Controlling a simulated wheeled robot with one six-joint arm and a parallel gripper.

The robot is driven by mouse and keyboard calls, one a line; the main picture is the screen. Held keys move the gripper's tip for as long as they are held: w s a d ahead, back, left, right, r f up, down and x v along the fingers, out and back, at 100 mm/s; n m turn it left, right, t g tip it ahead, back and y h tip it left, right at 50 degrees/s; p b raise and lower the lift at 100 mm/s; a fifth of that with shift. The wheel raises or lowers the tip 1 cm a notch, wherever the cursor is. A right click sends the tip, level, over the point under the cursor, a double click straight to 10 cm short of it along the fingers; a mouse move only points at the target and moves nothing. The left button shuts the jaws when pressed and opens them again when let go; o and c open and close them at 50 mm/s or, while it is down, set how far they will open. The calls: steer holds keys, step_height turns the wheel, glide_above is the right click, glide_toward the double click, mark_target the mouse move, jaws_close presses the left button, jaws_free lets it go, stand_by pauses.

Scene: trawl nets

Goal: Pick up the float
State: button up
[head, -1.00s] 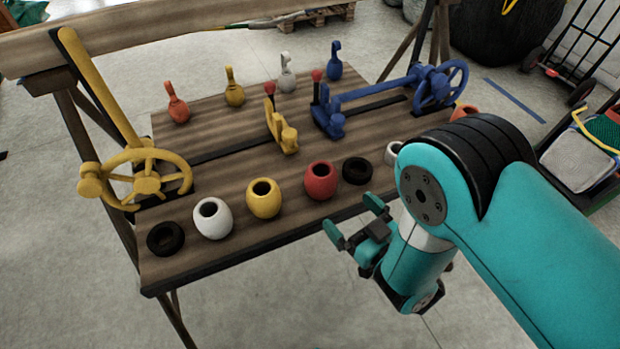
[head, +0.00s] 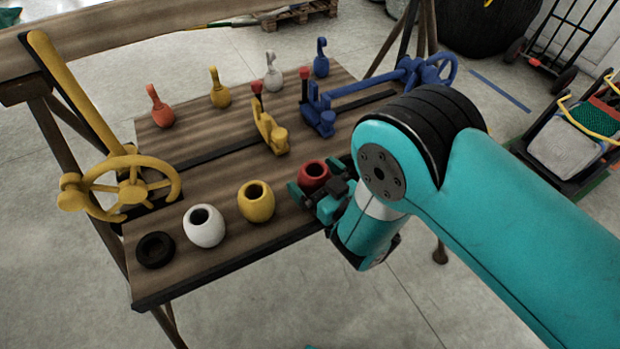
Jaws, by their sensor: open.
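A red barrel-shaped float (head: 313,171) with a hole in its top stands upright near the front edge of the wooden table. My gripper (head: 321,181) is open at this float, with its fingers around the float's near part. My gripper hides the float's lower part, and I cannot tell whether the fingers touch it. A yellow float (head: 257,203) and a white float (head: 205,228) of the same shape stand to its left, clear of the gripper.
An orange pear-shaped buoy (head: 160,108) and similar ones line the back.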

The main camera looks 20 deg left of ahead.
steer(key=c, duration=0.9)
